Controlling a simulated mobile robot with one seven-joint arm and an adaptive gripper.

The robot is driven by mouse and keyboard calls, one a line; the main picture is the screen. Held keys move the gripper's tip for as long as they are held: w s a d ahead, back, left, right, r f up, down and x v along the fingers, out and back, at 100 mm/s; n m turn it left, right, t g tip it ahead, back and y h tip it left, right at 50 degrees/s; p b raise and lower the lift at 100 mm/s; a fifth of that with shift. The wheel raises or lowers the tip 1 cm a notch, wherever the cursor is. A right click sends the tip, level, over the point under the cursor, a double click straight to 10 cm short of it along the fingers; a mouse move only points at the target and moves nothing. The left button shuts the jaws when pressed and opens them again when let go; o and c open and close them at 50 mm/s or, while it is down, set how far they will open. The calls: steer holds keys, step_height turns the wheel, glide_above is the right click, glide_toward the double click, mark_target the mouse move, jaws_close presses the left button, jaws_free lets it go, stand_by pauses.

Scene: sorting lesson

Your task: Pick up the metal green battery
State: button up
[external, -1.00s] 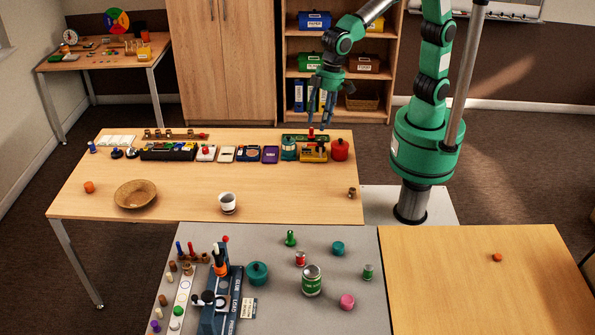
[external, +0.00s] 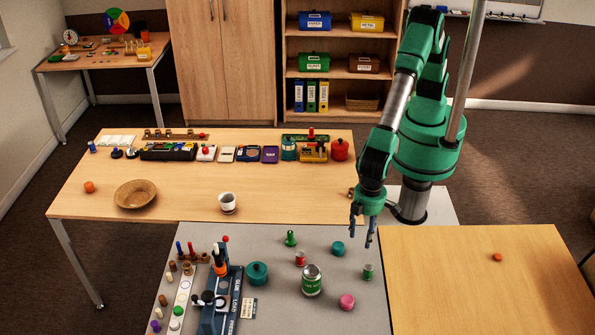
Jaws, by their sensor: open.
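A small green cylinder (external: 368,272) with a pale band stands upright on the grey table (external: 365,310), near its right edge. A larger green can (external: 312,282) with a metal top and a pale label stands to its left. Which of the two is the metal green battery I cannot tell for sure. My gripper (external: 362,240) points down above the grey table's back right part, above and behind the small green cylinder. Its fingers are open and apart, with nothing seen between them.
Near the green cylinders are a small red cylinder (external: 300,258), a teal piece (external: 338,248), a pink piece (external: 347,302) and a green peg-like piece (external: 290,238). A blue lever device (external: 222,305) stands left. The wooden table (external: 470,290) at right is mostly clear.

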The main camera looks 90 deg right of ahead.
mark_target(369, 267)
steer(key=s+a+f, duration=0.2)
steer(key=s+f, duration=0.1)
steer(key=shift+a+f, duration=0.15)
steer(key=shift+a, duration=0.15)
steer(key=shift+f+b, duration=0.75)
steer(key=shift+f, duration=3.55)
steer(key=shift+s+d+f+b, duration=0.1)
steer(key=shift+f+b, duration=0.7)
steer(key=shift+f, duration=1.75)
steer(key=shift+c, duration=0.2)
jaws_close()
